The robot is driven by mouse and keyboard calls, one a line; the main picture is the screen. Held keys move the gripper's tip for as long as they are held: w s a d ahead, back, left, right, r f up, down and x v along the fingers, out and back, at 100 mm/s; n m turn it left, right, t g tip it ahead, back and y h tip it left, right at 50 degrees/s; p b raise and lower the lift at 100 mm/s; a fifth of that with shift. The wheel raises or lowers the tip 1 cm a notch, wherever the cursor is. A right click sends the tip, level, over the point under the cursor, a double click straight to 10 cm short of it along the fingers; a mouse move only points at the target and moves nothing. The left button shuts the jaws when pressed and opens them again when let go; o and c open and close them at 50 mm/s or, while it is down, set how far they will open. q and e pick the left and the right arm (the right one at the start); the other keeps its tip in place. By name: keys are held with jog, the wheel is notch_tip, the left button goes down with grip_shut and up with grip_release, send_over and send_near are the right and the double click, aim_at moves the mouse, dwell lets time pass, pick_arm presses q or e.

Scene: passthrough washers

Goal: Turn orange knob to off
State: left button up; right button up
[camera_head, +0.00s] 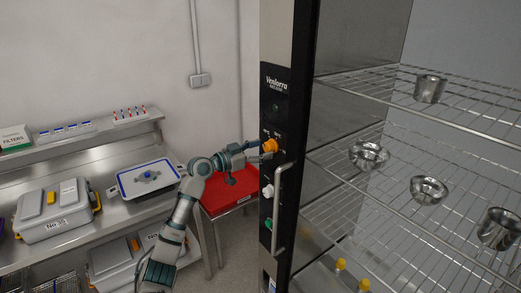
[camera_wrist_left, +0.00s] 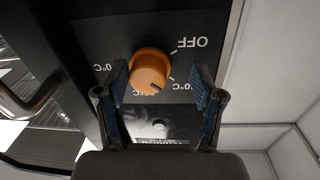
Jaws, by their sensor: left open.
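The orange knob (camera_head: 270,146) is on the black control panel of the tall washer (camera_head: 272,110) in the head view. In the left wrist view the orange knob (camera_wrist_left: 151,69) sits between my open fingers, a little beyond their tips. Its dark pointer mark faces the lower right of that view, away from the OFF label (camera_wrist_left: 191,42), which appears upside down. My left gripper (camera_head: 258,147) is at the knob from the left. In the wrist view my left gripper (camera_wrist_left: 161,82) has a finger on each side, with gaps visible. My right gripper is not in view.
Below the knob are a white knob (camera_head: 268,191), a green knob (camera_head: 268,224) and a vertical door handle (camera_head: 279,210). Wire racks with metal bowls (camera_head: 369,155) are right. A red tray (camera_head: 228,196) stands beneath my left arm. A steel counter (camera_head: 90,225) with boxes is left.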

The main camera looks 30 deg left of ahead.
pick_arm(q)
jog(key=shift+c, duration=0.5)
jog(key=shift+d+r, duration=0.15)
jog(key=shift+d, duration=0.05)
jog(key=c, duration=0.4)
jog(key=shift+s+d+r, duration=0.15)
jog(key=shift+d, duration=0.2)
jog(key=c, duration=0.4)
jog(key=shift+d+r, duration=0.1)
jog(key=shift+d, duration=0.2)
jog(key=shift+c, duration=1.3)
jog(key=shift+a, duration=0.25)
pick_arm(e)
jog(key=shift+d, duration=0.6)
